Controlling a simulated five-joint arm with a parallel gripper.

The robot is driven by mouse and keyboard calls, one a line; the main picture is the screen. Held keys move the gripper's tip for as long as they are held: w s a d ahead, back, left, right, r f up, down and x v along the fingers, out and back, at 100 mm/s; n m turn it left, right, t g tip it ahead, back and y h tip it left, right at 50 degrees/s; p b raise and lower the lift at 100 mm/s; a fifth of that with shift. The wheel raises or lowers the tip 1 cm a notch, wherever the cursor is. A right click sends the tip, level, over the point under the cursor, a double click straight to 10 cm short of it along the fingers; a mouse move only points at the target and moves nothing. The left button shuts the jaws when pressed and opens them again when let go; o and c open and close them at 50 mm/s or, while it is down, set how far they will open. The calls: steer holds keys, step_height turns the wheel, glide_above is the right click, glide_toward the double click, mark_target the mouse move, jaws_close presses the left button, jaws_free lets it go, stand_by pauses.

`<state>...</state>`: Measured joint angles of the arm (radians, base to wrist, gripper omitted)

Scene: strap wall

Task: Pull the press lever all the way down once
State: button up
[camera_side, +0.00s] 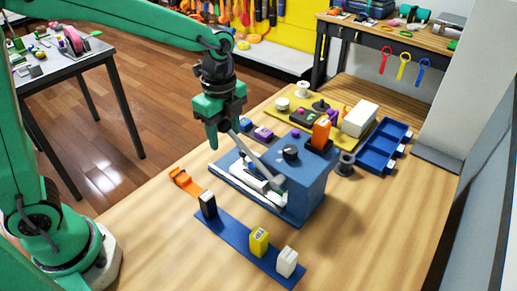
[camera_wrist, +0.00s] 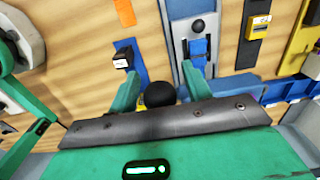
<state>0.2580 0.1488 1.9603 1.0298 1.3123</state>
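The blue press (camera_side: 306,190) stands on the wooden table. Its grey lever (camera_side: 258,158) slants up and left from the press side to my gripper (camera_side: 217,138). My gripper points down at the lever's raised end and hides that end in the side view. In the wrist view a black ball (camera_wrist: 160,93), seemingly the lever's knob, sits between the fingers of my gripper (camera_wrist: 158,85), close to the palm. The fingers are spread, with gaps showing on both sides of the ball.
A blue strip (camera_side: 237,244) with a black, a yellow and a white block lies in front of the press. An orange bracket (camera_side: 186,181) lies left of it. A blue tray (camera_side: 381,146) and a white box (camera_side: 360,118) stand behind right. The table's front right is clear.

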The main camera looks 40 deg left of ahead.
stand_by(0.3)
steer(key=shift+r, duration=3.45)
steer(key=shift+s, duration=0.1)
steer(key=shift+s+a+r+n, duration=0.2)
steer(key=shift+s+a+n, duration=0.05)
steer(key=shift+a+n, duration=0.15)
steer(key=s+a+n+t, duration=0.5)
steer(key=s+a+n, duration=0.4)
steer(key=s+n, duration=0.5)
steer(key=n, duration=0.3)
steer(key=shift+s+r+t, duration=0.15)
steer(key=shift+r+t, duration=0.05)
steer(key=shift+t, duration=0.1)
